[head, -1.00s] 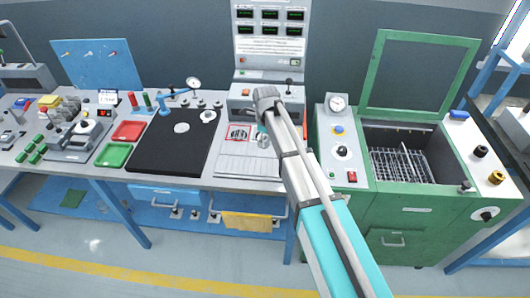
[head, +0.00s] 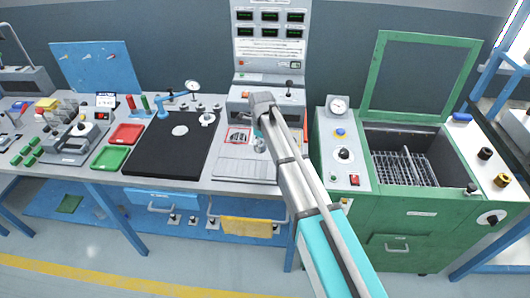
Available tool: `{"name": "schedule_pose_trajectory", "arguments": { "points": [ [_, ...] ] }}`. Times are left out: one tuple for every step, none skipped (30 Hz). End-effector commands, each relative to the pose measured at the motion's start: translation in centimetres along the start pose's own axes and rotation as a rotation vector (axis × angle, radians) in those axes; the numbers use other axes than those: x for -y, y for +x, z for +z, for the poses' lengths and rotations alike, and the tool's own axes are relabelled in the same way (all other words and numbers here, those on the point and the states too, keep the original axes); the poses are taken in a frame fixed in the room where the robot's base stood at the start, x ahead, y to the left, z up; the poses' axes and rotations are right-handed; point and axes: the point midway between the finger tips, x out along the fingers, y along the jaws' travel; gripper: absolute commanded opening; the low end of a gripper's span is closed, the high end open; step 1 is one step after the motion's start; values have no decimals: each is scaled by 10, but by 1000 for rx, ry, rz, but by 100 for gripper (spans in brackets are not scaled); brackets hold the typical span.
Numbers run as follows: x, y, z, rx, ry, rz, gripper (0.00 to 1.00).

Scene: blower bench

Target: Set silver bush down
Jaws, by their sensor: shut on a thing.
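My gripper (head: 259,140) is low over the grey panel of the bench, just right of the red-framed square, and is mostly hidden by my own arm. It is shut on a small silver piece (head: 261,147), which looks like the silver bush. Only a little of that piece shows, and I cannot tell whether it touches the panel. The grey panel (head: 243,170) with fine lines lies below the gripper, in front of the tester tower.
A black mat (head: 170,155) with a pale disc lies to the left, beside a red tray (head: 126,133) and a green tray (head: 111,158). The tester tower (head: 270,50) rises behind. A green machine (head: 400,205) with an open lid and basket stands at the right.

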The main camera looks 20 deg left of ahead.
Motion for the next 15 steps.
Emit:
{"name": "schedule_pose_trajectory", "arguments": {
  "points": [
    [0,9,-1,0,0,0,2],
    [0,12,-1,0,0,0,2],
    [0,15,-1,0,0,0,2],
    [0,18,-1,0,0,0,2],
    [-1,20,-1,0,0,0,2],
    [-1,22,-1,0,0,0,2],
    [-1,24,-1,0,0,0,2],
    [-1,25,-1,0,0,0,2],
    [-1,27,-1,0,0,0,2],
    [-1,27,-1,0,0,0,2],
    [0,28,-1,0,0,0,2],
    [0,28,-1,0,0,0,2],
    [0,28,-1,0,0,0,2],
    [0,28,-1,0,0,0,2],
    [0,27,-1,0,0,0,2]
  ]
}}
